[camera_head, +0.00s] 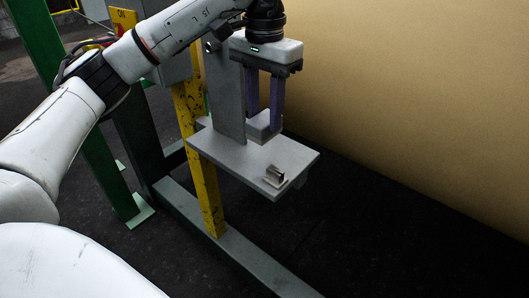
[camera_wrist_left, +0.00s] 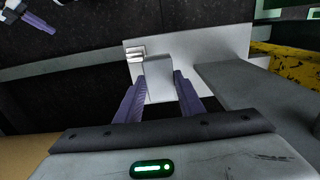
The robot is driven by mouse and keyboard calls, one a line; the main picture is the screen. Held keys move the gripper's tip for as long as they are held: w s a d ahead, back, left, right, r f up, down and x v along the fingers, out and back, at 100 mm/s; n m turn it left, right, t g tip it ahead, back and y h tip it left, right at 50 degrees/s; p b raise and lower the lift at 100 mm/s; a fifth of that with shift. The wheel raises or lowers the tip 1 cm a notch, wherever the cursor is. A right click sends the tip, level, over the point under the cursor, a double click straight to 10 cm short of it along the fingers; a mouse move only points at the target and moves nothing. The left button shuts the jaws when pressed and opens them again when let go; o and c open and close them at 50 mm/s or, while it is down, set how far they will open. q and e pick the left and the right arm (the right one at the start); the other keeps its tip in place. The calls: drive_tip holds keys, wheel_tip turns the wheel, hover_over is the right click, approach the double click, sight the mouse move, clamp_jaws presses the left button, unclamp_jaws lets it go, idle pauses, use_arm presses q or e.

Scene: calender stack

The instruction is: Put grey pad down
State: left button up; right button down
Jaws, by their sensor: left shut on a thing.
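My left gripper (camera_head: 264,124) is shut on the grey pad (camera_head: 262,130), a small light-grey block between its two purple fingers. It points down over the grey shelf plate (camera_head: 235,154). In the left wrist view, the pad (camera_wrist_left: 159,80) shows between the fingertips with the pale plate (camera_wrist_left: 205,50) behind it. I cannot tell whether the pad touches the plate or hangs just above it. A purple finger that looks like part of my right gripper (camera_wrist_left: 38,21) shows at the upper left of the left wrist view; its opening is unclear.
A small metal bracket (camera_head: 275,177) sits near the plate's front corner. An upright grey plate (camera_head: 226,100) stands beside my left gripper. A worn yellow post (camera_head: 203,190) and green frame (camera_head: 95,120) stand left. A large tan roll (camera_head: 420,90) fills the right.

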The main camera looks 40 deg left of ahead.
sight(264, 118)
use_arm(q)
wheel_tip(264, 118, down, 3)
drive_tip(key=shift+f, duration=0.45)
wheel_tip(264, 118, down, 4)
drive_tip(key=shift+f+b, duration=0.15)
drive_tip(key=shift+b, duration=0.15)
use_arm(e)
drive_tip(key=shift+w+a+f, duration=0.15)
drive_tip(key=shift+a+f, duration=0.1)
use_arm(q)
drive_tip(key=o, duration=0.5)
drive_tip(key=shift+f, duration=0.15)
drive_tip(key=o, duration=0.4)
use_arm(e)
drive_tip(key=shift+f, duration=0.1)
